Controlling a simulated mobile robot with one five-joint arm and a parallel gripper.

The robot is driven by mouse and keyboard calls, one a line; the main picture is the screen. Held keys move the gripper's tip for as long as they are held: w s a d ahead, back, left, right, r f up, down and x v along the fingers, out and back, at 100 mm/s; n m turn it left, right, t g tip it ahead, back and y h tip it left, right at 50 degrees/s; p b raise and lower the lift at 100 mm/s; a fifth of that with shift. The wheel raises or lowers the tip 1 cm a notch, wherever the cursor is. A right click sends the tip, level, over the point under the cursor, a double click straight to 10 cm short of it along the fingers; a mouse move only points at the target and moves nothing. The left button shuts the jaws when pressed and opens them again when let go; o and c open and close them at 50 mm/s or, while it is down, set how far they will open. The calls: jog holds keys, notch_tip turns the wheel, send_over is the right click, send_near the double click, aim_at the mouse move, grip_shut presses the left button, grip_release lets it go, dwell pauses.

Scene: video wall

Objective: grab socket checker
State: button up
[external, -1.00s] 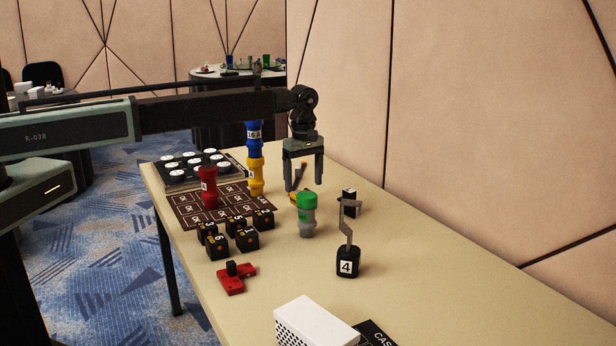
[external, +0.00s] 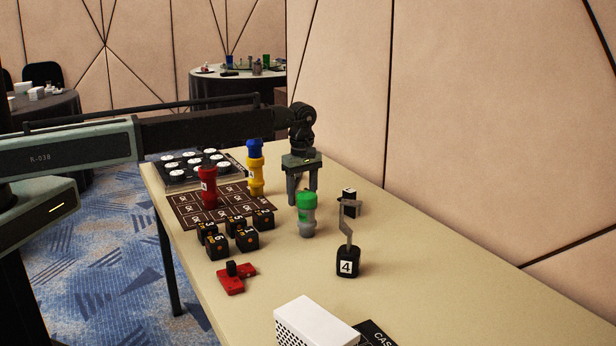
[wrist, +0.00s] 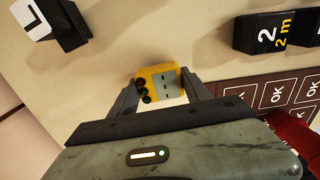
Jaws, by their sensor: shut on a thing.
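In the external view my gripper (external: 302,193) points down, low at the tabletop behind the green-topped grey cylinder. The checker is largely hidden there by the fingers and that cylinder.
The green-topped cylinder (external: 307,215) stands close in front of my gripper. A bent metal piece on a black block marked 4 (external: 347,263) is to the right. A red cylinder (external: 208,188), yellow-blue stack (external: 256,175) and several black cubes (external: 247,238) are left.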

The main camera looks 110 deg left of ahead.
notch_tip(320, 180, up, 10)
jog(key=p, duration=1)
jog(key=shift+r, duration=0.2)
jog(key=shift+f, duration=0.2)
